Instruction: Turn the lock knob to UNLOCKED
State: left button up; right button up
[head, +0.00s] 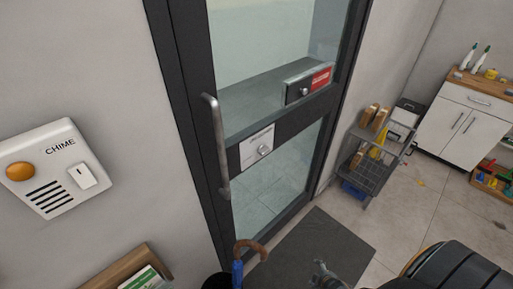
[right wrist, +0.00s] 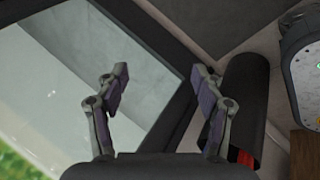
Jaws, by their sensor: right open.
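My right gripper (head: 325,272) is low at the bottom edge of the head view, below and apart from the lock knob. In the right wrist view my right gripper (right wrist: 160,72) is open and empty, with no knob visible between its fingers. My left gripper is not in view.
A long vertical handle (head: 218,145) stands out left of the lock plate. A chime box (head: 53,167) is on the left wall. An umbrella (head: 238,265) stands below the door. A grey cart (head: 372,160) is at right. A dark mat (head: 315,245) lies before the door.

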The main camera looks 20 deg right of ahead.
jog(key=w+d+r+n+t, duration=0.35)
jog(key=w+r+n, duration=0.25)
jog(key=w+r, duration=0.4)
jog(key=n+t+y+p, duration=0.2)
jog(key=n+t+y, duration=0.55)
jog(key=n, duration=1.65)
send_near(266, 152)
pick_arm(q)
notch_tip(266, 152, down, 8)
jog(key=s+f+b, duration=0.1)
jog(key=b, duration=1)
pick_arm(e)
jog(key=shift+g, duration=0.3)
jog(key=p+x, duration=0.1)
jog(key=x, duration=0.1)
jog(key=p+x, duration=0.1)
jog(key=x, duration=0.1)
jog(key=p+x, duration=0.2)
jog(key=shift+w+d+r, duration=0.2)
jog(key=shift+r, duration=0.2)
jog(key=shift+w+a+p, duration=0.15)
jog(key=shift+w+p, duration=0.3)
jog(key=shift+w, duration=0.15)
jog(key=shift+w+a+f, duration=0.25)
jog(key=shift+w+f, duration=0.05)
jog(key=shift+w, duration=0.25)
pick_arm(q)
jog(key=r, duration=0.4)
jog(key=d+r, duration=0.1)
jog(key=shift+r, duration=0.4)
